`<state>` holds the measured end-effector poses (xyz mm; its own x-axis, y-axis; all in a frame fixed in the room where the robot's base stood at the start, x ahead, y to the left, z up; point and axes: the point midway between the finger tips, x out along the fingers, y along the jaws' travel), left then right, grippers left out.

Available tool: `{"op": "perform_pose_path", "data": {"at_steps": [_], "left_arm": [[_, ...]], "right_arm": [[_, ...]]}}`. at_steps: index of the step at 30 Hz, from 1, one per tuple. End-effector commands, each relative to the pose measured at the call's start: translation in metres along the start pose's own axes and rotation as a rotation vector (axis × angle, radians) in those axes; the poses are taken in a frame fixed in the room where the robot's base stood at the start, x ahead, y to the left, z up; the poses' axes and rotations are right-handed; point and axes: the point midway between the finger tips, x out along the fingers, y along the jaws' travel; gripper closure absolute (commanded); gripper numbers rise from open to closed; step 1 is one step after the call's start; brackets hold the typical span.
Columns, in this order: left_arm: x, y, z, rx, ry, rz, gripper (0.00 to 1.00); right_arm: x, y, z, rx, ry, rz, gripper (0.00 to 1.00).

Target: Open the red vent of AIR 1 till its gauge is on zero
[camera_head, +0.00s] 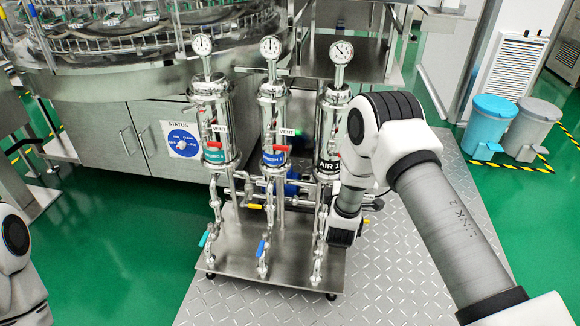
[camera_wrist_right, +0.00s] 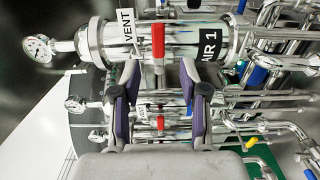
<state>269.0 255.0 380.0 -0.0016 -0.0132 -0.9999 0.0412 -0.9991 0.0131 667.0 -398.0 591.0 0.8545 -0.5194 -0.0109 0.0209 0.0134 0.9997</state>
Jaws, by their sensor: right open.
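The AIR 1 housing (camera_head: 334,112) is the right one of three steel housings in the head view, partly behind my right arm. Its gauge (camera_head: 341,53) stands on top; the needle is too small to read surely. In the right wrist view the AIR 1 housing (camera_wrist_right: 180,36) lies sideways, with its gauge (camera_wrist_right: 39,47) at left. The red vent handle (camera_wrist_right: 158,43) sits crosswise to the housing, between the VENT tag and the AIR 1 label. My right gripper (camera_wrist_right: 158,88) is open, its fingers apart on either side of the handle's line, nothing between them clearly held. My left gripper is out of view.
Two similar housings with gauges (camera_head: 201,46) (camera_head: 270,48) stand to the left, with their own red handles. Pipes and coloured valve handles (camera_head: 262,248) lie below. A washer cabinet (camera_head: 150,135) stands behind left. Bins (camera_head: 492,122) stand far right.

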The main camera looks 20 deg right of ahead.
Motion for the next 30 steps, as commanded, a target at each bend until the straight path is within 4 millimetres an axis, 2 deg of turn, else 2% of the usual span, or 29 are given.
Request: {"op": "perform_pose_path", "data": {"at_steps": [1, 7, 16, 19, 26, 27, 30], "left_arm": [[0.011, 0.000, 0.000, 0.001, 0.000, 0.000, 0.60], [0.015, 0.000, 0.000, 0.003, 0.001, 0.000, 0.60], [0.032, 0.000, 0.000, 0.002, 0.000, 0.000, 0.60], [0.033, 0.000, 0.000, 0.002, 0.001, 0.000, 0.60], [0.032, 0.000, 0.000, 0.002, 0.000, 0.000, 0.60], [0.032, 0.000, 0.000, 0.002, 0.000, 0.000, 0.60], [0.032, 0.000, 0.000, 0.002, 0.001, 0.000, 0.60]], "right_arm": [[0.004, -0.004, 0.002, 0.011, -0.008, 0.011, 0.56], [0.020, 0.002, 0.002, 0.019, -0.008, 0.019, 0.56], [0.074, 0.002, 0.002, 0.019, -0.006, 0.016, 0.56], [0.082, 0.003, 0.002, 0.018, -0.006, 0.015, 0.56], [0.083, 0.004, 0.002, 0.017, -0.004, 0.013, 0.56], [0.083, 0.004, 0.002, 0.017, -0.004, 0.013, 0.70], [0.083, 0.004, 0.001, 0.017, -0.004, 0.013, 1.00]]}}
